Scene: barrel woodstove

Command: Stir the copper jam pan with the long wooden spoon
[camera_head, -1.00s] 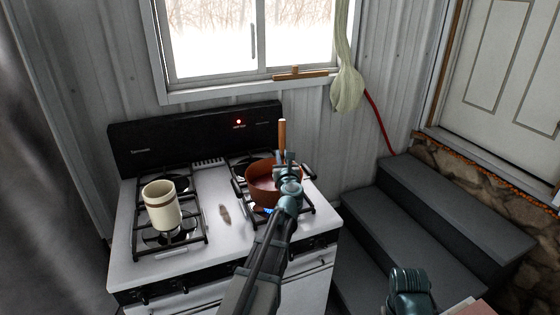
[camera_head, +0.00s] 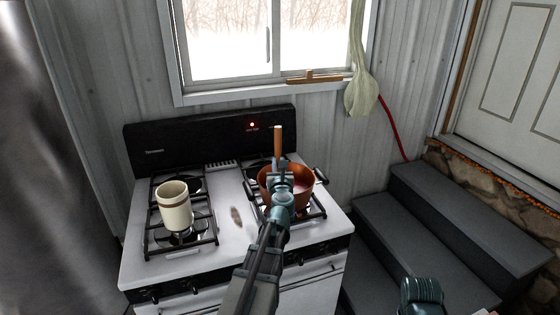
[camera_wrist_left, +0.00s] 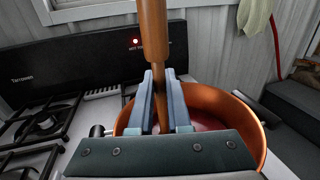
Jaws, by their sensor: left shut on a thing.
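The long wooden spoon (camera_head: 278,140) stands nearly upright, its handle rising above my left gripper (camera_head: 279,168). The left gripper is shut on the handle; the wrist view shows both fingers (camera_wrist_left: 163,105) on either side of the spoon (camera_wrist_left: 152,35). The copper jam pan (camera_head: 302,182) sits on the right front burner, with dark red contents. In the wrist view the pan (camera_wrist_left: 250,122) lies just beyond and around the fingers. The spoon's lower end is hidden behind my fingers and arm, so its contact with the jam cannot be seen. The right gripper's fingers are not in view.
A cream mug-like pot (camera_head: 174,207) stands on the left front burner of the white stove (camera_head: 232,250). The black backguard (camera_head: 200,140) rises behind the pan. Grey steps (camera_head: 410,225) lie to the right. Part of my right arm shows at the bottom right.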

